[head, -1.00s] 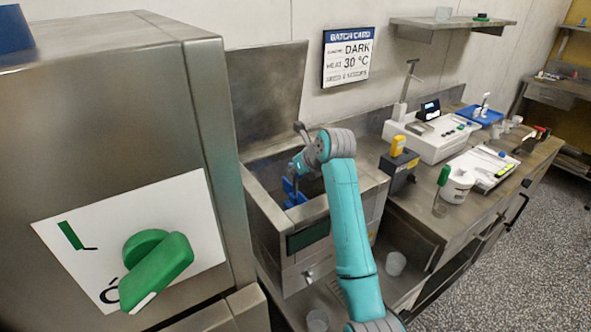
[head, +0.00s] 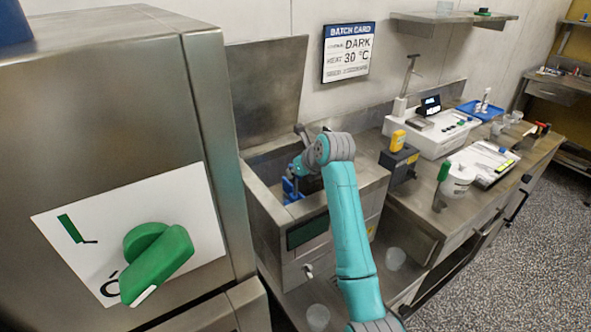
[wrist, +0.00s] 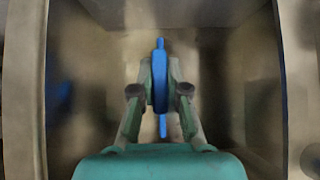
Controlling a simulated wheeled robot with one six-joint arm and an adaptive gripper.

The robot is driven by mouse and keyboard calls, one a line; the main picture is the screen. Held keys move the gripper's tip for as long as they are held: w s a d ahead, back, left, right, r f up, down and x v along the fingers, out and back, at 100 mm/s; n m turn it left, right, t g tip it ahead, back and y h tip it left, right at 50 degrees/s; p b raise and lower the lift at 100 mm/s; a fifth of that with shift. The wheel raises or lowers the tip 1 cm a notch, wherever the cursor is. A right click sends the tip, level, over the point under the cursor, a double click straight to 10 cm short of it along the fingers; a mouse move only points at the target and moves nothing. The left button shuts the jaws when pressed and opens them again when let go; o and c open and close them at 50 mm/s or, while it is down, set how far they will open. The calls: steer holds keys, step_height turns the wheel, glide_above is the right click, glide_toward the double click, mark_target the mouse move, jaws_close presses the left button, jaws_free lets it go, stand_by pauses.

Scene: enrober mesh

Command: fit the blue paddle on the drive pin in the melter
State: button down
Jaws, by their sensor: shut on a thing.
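The blue paddle (wrist: 160,82) stands edge-on between the two fingers of my gripper (wrist: 160,88) in the wrist view. My gripper is shut on it. The paddle shows as a narrow upright blue shape, with a blue part extending above and below the fingers. In the head view the blue paddle (head: 291,188) is inside the open melter (head: 262,212), below the rim and near the left side of its well.
The melter's raised lid (head: 265,90) stands behind the well. A steel cabinet with a green handle (head: 158,262) is close on the left.

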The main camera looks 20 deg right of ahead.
steer(key=shift+f, duration=0.3)
steer(key=c, duration=1.1)
jaws_free()
steer(key=v, duration=1.2)
steer(key=shift+f, duration=0.1)
